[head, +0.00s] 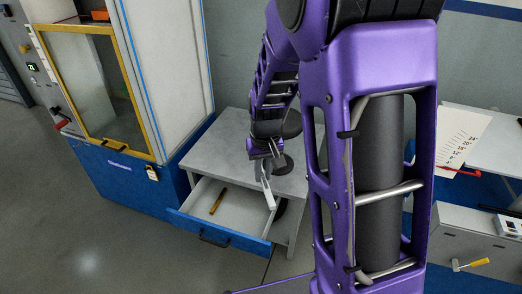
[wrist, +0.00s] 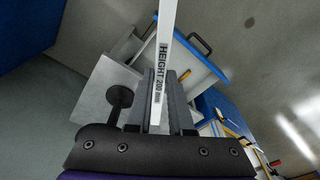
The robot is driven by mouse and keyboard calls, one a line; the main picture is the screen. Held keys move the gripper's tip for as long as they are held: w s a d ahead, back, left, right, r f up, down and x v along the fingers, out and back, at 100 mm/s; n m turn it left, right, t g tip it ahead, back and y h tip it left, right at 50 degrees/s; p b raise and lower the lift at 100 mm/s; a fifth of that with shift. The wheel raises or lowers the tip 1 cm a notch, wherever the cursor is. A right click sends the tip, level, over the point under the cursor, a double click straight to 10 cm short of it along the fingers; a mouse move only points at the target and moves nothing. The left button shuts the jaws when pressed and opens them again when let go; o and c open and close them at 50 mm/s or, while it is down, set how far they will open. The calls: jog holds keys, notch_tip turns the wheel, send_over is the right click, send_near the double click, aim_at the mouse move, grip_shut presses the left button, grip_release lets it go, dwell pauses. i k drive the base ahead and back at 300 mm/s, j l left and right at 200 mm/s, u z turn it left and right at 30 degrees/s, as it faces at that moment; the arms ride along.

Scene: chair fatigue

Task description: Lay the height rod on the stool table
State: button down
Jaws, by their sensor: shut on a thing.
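My gripper (head: 264,170) is shut on the height rod (wrist: 163,70), a slim white bar printed "HEIGHT 200 mm" in the wrist view. The rod also shows in the head view (head: 267,194), hanging tilted below the fingers. In the wrist view it rises from between my fingertips (wrist: 157,85). A grey table (head: 222,146) with an open drawer, seemingly the stool table, stands beneath and behind my gripper; it also shows in the wrist view (wrist: 92,105). The rod appears held above the drawer's right end, apart from the tabletop. My arm hides part of the table.
The drawer (head: 220,233) is pulled out and holds a brown stick-like thing (head: 218,201). A blue-and-white cabinet (head: 125,180) adjoins on the left. The tabletop's left part is clear.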

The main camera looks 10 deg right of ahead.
aim_at(220, 155)
jog(key=k+z, duration=0.15)
jog(key=z, duration=0.15)
jog(key=k+z, duration=0.3)
jog(key=i+z, duration=0.1)
jog(key=z, duration=1)
jog(key=j+z, duration=0.1)
jog(key=j, duration=0.2)
jog(key=k+j+z, duration=0.1)
jog(key=j, duration=0.2)
jog(key=k+j, duration=0.1)
jog(key=j, duration=0.3)
jog(key=k+j, duration=0.15)
jog(key=j, duration=0.2)
jog(key=k+j, duration=0.1)
jog(key=j, duration=0.3)
jog(key=k+j, duration=0.1)
jog(key=j, duration=0.25)
jog(key=k+j, duration=0.15)
jog(key=j, duration=0.25)
jog(key=k+j, duration=0.1)
jog(key=j, duration=0.3)
jog(key=k+j, duration=0.1)
jog(key=j, duration=0.25)
jog(key=i+j, duration=0.1)
jog(key=j, duration=0.45)
